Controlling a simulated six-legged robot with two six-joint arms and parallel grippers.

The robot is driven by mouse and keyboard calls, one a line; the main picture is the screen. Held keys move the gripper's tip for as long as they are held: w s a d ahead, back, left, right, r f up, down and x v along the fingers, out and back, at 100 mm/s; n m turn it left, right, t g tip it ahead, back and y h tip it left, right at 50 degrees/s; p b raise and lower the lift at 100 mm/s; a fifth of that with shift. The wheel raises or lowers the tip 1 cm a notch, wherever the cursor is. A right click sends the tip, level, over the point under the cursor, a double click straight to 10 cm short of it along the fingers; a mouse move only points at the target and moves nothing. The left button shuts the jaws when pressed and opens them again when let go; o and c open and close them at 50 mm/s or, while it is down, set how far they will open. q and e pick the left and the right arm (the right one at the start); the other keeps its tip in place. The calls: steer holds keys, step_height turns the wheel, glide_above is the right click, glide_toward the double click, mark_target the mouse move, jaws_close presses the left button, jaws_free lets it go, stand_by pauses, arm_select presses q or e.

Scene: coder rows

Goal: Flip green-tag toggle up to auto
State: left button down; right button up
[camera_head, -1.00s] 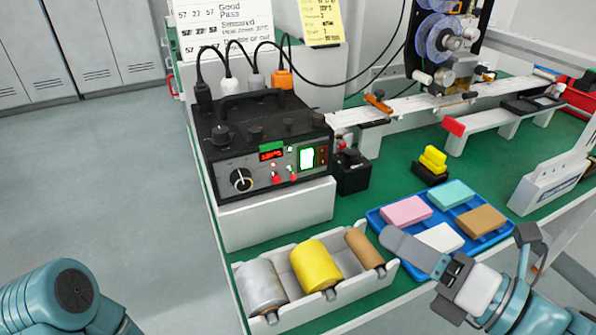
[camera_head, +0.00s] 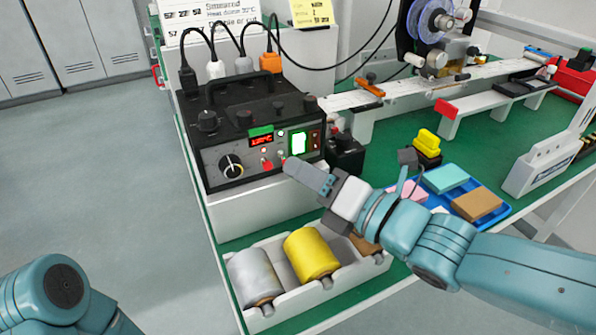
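The black control box (camera_head: 250,125) stands on a white block on the green bench. A green tag (camera_head: 261,131) sits at the front panel's top edge, above a red-lit display (camera_head: 261,141). Below are small red-tipped controls, one (camera_head: 267,165) under the display and one nearer my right gripper. They are too small to tell which is the toggle or how it is set. My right gripper (camera_head: 348,161) is open and empty, its fingers wide apart. Its left fingertip appears close to the panel's lower right part; contact cannot be told. My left arm shows at lower left, its gripper out of view.
A black dial (camera_head: 231,166) and a lit green switch (camera_head: 299,144) flank the controls. A white tray (camera_head: 335,284) of rolls stands in front. A blue tray (camera_head: 497,216) of blocks lies right, partly behind my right arm. Cables rise behind the box.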

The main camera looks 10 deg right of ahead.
steer(key=shift+w+a, duration=0.5)
steer(key=shift+w, duration=0.05)
jaws_close()
steer(key=shift+r, duration=0.1)
